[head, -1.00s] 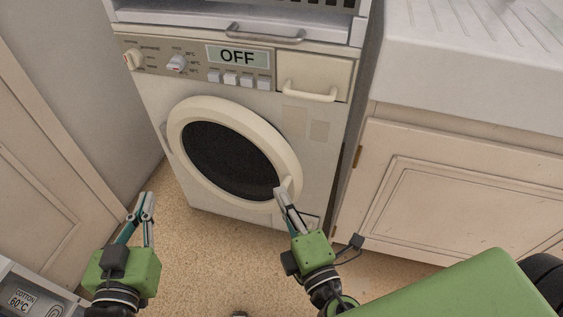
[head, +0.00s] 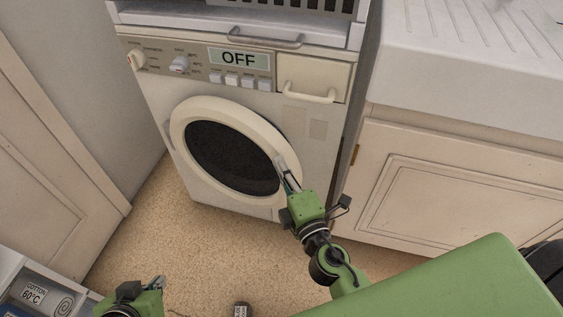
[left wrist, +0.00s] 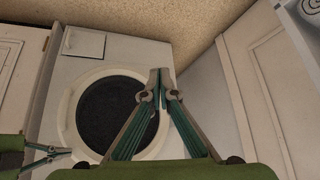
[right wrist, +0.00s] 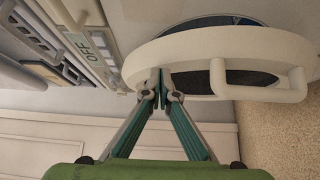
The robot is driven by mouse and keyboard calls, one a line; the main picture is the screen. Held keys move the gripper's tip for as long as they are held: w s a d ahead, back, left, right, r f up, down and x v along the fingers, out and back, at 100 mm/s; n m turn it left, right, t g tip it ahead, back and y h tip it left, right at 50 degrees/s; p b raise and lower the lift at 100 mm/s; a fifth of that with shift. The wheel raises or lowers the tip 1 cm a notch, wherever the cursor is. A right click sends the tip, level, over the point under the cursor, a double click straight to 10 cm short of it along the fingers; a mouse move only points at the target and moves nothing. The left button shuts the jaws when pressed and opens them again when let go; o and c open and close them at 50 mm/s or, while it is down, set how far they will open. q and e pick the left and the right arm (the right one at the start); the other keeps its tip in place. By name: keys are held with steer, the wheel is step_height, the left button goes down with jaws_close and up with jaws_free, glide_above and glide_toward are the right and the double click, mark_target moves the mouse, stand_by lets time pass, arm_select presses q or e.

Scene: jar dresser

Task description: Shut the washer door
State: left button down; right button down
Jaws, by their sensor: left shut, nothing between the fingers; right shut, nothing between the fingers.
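The washer (head: 240,130) is a white front loader with a display reading OFF. Its round door has a cream ring (head: 180,125) and dark glass (head: 228,158). In the right wrist view the ring (right wrist: 225,45) stands out, with a loop handle (right wrist: 265,90). My right gripper (head: 280,160) is shut and empty at the door's right rim; contact is unclear. It also shows in the right wrist view (right wrist: 161,72). My left gripper (left wrist: 159,75) is shut and empty, low at the left in the head view.
A cream cupboard (head: 460,190) under a white sink drainer (head: 450,60) stands to the right. A panelled door (head: 50,170) is at the left.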

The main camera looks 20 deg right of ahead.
arm_select(q)
steer(key=shift+s+f, duration=0.1)
steer(key=shift+s, duration=0.15)
arm_select(e)
steer(key=shift+w+d, duration=0.15)
